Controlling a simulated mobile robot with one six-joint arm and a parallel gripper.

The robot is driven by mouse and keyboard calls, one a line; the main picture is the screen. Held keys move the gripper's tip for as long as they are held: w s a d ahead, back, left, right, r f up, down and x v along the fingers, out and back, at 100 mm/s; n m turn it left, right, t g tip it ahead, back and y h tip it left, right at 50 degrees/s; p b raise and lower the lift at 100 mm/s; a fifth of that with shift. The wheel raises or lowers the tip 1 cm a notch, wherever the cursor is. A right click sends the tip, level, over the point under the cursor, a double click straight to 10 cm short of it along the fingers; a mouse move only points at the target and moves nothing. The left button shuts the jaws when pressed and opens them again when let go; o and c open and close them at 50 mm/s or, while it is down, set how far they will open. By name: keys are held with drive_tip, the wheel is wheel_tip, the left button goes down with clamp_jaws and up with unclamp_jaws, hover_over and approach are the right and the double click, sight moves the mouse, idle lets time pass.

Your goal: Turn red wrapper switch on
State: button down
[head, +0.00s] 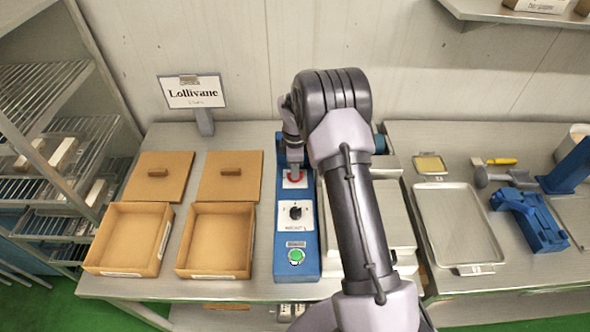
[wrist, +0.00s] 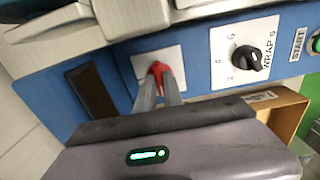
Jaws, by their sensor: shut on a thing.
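The red wrapper switch (wrist: 158,68) sits on a white plate (wrist: 147,63) on the blue wrapper machine (wrist: 196,50). In the wrist view my gripper (wrist: 160,86) has both fingers together at the red switch, shut on it. In the head view my gripper (head: 294,165) points down over the red switch (head: 295,178), of which a red curve shows on the white plate at the far end of the panel. The fingers hide part of the switch, and I cannot tell its on or off position.
A black dial (head: 295,212) and a green start button (head: 296,256) lie nearer on the same panel. Open cardboard boxes (head: 215,273) and their lids stand to the left. A metal tray (head: 458,225) lies to the right. A Lollivane sign (head: 192,91) stands behind.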

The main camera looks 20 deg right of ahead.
drive_tip(key=m+b, duration=0.1)
drive_tip(key=m, duration=0.3)
drive_tip(key=m+b, duration=0.1)
drive_tip(key=m, duration=0.3)
drive_tip(key=shift+m, duration=0.3)
drive_tip(key=m+b, duration=0.1)
drive_tip(key=m, duration=0.3)
drive_tip(key=shift+m, duration=0.3)
drive_tip(key=shift+m+b, duration=0.75)
drive_tip(key=shift+m, duration=1.55)
drive_tip(key=c, duration=1.5)
unclamp_jaws()
drive_tip(key=shift+o, duration=0.2)
